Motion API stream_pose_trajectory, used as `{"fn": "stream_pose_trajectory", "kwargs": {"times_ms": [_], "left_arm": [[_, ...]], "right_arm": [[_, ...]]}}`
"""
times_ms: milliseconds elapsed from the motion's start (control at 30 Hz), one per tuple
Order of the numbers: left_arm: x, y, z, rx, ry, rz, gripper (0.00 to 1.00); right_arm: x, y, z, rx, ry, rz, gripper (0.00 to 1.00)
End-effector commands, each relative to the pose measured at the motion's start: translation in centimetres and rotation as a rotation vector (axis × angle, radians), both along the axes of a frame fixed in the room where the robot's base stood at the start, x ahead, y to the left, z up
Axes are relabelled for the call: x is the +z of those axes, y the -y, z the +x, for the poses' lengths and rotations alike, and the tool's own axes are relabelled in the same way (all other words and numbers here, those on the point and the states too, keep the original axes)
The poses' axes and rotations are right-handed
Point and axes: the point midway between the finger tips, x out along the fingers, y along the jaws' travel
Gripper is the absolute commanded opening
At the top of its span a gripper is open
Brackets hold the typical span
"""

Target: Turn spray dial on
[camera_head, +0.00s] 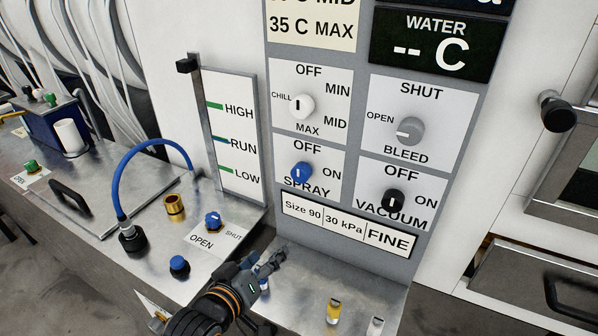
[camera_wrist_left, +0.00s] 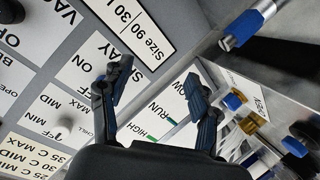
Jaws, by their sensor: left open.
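The spray dial (camera_head: 301,172) is a blue knob on the white SPRAY label of the grey panel, with OFF above it and ON to its right. Its white mark looks close to upright, toward OFF. My left gripper (camera_head: 272,262) is below and left of the dial, over the metal bench, apart from the panel. In the left wrist view the open gripper (camera_wrist_left: 158,98) has empty space between its fingers. The SPRAY label (camera_wrist_left: 95,60) is behind one finger there, and I cannot make out the dial. My right gripper is not in view.
The black vacuum dial (camera_head: 393,201) is right of the spray dial; the white chill dial (camera_head: 302,106) and grey bleed dial (camera_head: 410,130) are above. A level gauge (camera_head: 238,140) stands left of the panel. A blue valve knob (camera_head: 212,219) and a brass cup (camera_head: 175,207) are on the bench.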

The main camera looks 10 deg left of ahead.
Motion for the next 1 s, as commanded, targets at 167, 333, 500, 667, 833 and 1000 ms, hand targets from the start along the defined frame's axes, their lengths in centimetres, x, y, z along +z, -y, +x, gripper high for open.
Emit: {"fn": "stream_pose_trajectory", "kwargs": {"times_ms": [167, 333, 500, 667, 833, 1000], "left_arm": [[8.9, 0.7, 1.3, 0.008, 0.228, -0.21, 0.62], [10.8, 1.0, 2.0, 0.005, 0.275, -0.263, 0.62], [10.9, 1.6, 4.5, 0.004, 0.274, -0.261, 0.62], [10.9, 2.3, 7.9, 0.006, 0.272, -0.259, 0.62], [10.8, 3.1, 11.2, 0.006, 0.271, -0.258, 0.62], [10.7, 3.6, 13.5, 0.005, 0.27, -0.259, 0.62]], "right_arm": [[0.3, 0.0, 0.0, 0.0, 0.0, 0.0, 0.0], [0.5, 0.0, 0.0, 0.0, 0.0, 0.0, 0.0], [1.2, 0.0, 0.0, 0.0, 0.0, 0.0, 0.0], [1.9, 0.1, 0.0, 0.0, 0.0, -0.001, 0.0], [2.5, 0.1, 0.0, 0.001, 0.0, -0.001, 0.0], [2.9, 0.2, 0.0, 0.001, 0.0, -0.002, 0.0]]}}
